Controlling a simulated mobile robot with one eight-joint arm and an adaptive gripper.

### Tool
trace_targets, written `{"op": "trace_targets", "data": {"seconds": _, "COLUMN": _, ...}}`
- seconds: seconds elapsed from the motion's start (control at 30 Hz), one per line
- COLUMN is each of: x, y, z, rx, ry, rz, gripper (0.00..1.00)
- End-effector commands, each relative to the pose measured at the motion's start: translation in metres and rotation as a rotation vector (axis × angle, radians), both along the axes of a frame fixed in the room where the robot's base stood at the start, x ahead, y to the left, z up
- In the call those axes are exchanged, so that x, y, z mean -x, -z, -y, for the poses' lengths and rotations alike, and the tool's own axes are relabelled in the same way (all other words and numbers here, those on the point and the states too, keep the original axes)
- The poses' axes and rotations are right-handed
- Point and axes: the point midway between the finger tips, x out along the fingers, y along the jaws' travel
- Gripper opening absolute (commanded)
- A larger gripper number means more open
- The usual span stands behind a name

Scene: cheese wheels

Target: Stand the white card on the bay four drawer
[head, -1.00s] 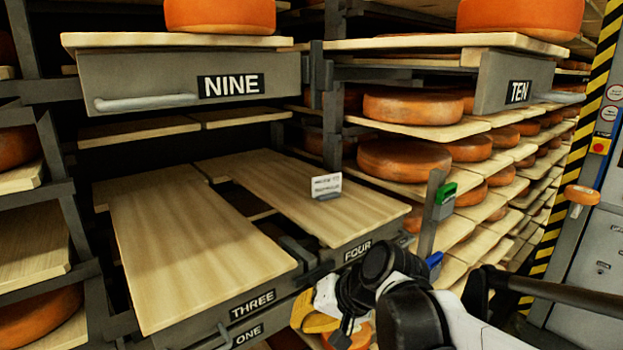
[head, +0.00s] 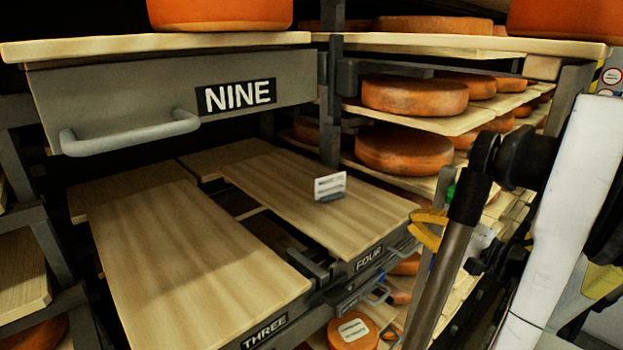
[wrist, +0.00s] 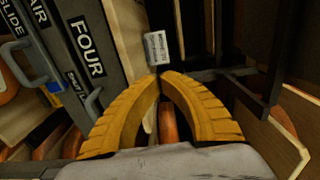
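The white card (head: 330,185) with dark print stands upright, leaning slightly back, in a small grey holder on the wooden board (head: 290,195) of the drawer labelled FOUR (head: 369,258). My gripper (head: 432,228) has yellow fingers and is to the right of the drawer front, apart from the card. In the wrist view the curved fingers (wrist: 159,74) come together at their tips, with nothing seen held between them. The card (wrist: 155,48) shows just beyond the tips there, and the FOUR label (wrist: 87,48) is at the left.
Drawer THREE (head: 264,332) with its bare board lies to the left. Drawer NINE (head: 190,95) with a grey handle overhangs above, bearing an orange cheese wheel (head: 220,12). Cheese wheels (head: 403,150) fill the racks behind.

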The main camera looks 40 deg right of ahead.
Motion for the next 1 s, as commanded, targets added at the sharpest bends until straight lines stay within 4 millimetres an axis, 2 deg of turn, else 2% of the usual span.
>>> {"op": "trace_targets", "data": {"seconds": 0.13, "x": -0.013, "y": 0.000, "z": -0.001, "rx": 0.000, "ry": -0.002, "rz": 0.004, "gripper": 0.00}}
{"op": "trace_targets", "data": {"seconds": 0.27, "x": -0.038, "y": 0.001, "z": -0.004, "rx": 0.000, "ry": -0.003, "rz": 0.003, "gripper": 0.00}}
{"op": "trace_targets", "data": {"seconds": 1.0, "x": -0.199, "y": 0.001, "z": -0.018, "rx": 0.000, "ry": -0.003, "rz": 0.002, "gripper": 0.00}}
